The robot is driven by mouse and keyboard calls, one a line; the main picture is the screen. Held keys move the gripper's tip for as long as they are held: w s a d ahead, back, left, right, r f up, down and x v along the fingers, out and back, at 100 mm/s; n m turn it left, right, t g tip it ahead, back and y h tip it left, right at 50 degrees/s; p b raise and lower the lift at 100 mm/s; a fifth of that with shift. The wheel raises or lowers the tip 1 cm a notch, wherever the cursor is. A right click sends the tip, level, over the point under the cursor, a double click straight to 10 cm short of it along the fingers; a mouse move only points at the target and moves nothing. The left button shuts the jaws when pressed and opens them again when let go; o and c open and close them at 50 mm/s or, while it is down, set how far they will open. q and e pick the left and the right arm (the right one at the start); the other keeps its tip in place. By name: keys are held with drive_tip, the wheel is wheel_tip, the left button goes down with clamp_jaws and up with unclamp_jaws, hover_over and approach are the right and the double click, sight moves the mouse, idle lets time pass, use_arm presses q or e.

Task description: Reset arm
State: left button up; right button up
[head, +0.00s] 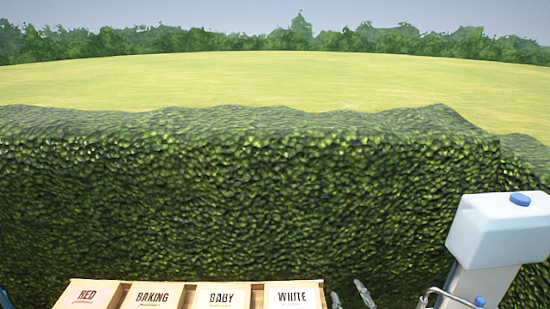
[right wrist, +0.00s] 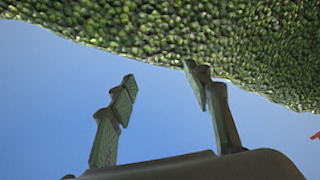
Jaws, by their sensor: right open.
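My right gripper (head: 350,294) shows at the bottom edge of the head view, just right of the crate labelled WHITE. Only its fingertips show there, pointing up and apart. In the right wrist view both fingers of the right gripper (right wrist: 159,77) are spread wide with nothing between them. Behind them are blue sky and the green hedge (right wrist: 170,25). I cannot make out my left gripper in either view.
A wooden crate row (head: 258,300) with signs RED, BAKING, BABY and WHITE stands at the bottom of the head view. A pale blue-white tank (head: 497,235) with a blue cap stands at the right. A tall hedge (head: 240,200) crosses behind, with open grass (head: 270,85) beyond.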

drive_tip(key=s+d+f+m+g+h, duration=0.35)
drive_tip(key=d+f, duration=0.25)
drive_tip(key=f, duration=0.4)
drive_tip(key=s+d+f+m+g+h, duration=0.2)
drive_tip(key=s+d+f+m+g, duration=0.25)
drive_tip(key=f, duration=0.65)
drive_tip(key=s+d+f+g, duration=0.25)
drive_tip(key=s+f, duration=0.25)
drive_tip(key=s, duration=0.3)
drive_tip(key=s+d+f+m+g, duration=0.1)
drive_tip(key=s+f+g, duration=0.2)
drive_tip(key=s+f, duration=0.4)
drive_tip(key=s+d+f+g, duration=0.1)
drive_tip(key=s+f+g, duration=0.25)
drive_tip(key=s, duration=0.65)
wheel_tip(320, 180, down, 30)
drive_tip(key=s+a+f, duration=0.1)
drive_tip(key=s, duration=0.1)
drive_tip(key=s+f+g+y, duration=0.1)
drive_tip(key=s+f, duration=1.5)
drive_tip(key=s, duration=0.3)
drive_tip(key=shift+s+a+f+n+g, duration=0.2)
drive_tip(key=shift+n+g, duration=0.1)
drive_tip(key=shift+n, duration=0.1)
